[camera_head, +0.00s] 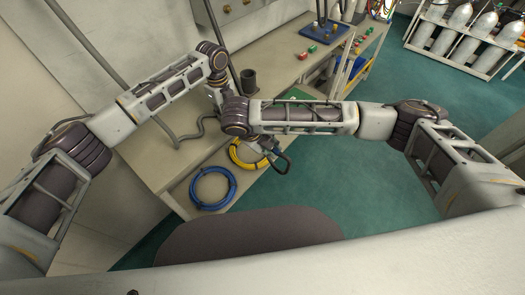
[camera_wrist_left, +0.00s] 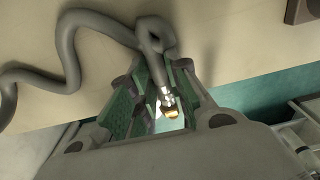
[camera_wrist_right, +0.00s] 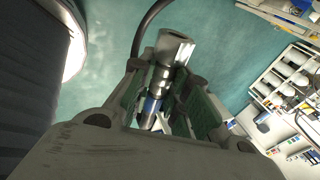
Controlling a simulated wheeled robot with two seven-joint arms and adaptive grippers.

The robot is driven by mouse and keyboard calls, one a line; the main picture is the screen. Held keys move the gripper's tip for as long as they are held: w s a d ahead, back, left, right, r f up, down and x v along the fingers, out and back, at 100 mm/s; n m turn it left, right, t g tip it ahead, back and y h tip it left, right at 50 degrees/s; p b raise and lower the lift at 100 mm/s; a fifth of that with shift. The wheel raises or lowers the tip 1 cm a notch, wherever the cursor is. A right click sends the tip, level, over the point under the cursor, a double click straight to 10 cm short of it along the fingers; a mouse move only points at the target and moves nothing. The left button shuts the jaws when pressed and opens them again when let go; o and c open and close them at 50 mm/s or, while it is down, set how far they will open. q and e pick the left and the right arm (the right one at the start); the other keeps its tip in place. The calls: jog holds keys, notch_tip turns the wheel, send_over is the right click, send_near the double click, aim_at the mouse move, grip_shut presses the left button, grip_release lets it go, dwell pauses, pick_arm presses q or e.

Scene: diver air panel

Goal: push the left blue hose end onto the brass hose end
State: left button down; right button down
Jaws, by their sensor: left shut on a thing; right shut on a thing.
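In the left wrist view my left gripper (camera_wrist_left: 160,92) is shut on the end of a grey hose (camera_wrist_left: 70,40); the brass hose end (camera_wrist_left: 168,106) shows bright between its fingers. In the right wrist view my right gripper (camera_wrist_right: 162,98) is shut on a grey metal hose end with a blue band (camera_wrist_right: 150,104), its wide open mouth (camera_wrist_right: 174,44) sticking out past the fingers. A dark hose runs beside it. In the head view my right gripper (camera_head: 277,155) is small and dark in front of the bench; the left gripper is mostly hidden by the arms. Neither wrist view shows the two ends touching.
A dark cup (camera_head: 249,80) stands on the bench. Blue (camera_head: 194,187) and yellow (camera_head: 234,153) hose coils lie on the lower shelf. Green floor is open to the right; gas cylinders (camera_head: 440,38) stand far off.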

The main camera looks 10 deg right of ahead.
jog(key=shift+d+r, duration=0.2)
jog(key=shift+d, duration=0.05)
jog(key=shift+w+a, duration=0.2)
jog(key=shift+w, duration=0.1)
jog(key=w+a, duration=0.5)
jog(key=w, duration=0.1)
jog(key=shift+f, duration=0.25)
dwell(1.3)
jog(key=shift+w+a, duration=0.95)
jog(key=shift+a, duration=0.05)
dwell(2.7)
jog(key=c, duration=1.3)
grip_release()
jog(key=v, duration=0.7)
jog(key=shift+r, duration=0.2)
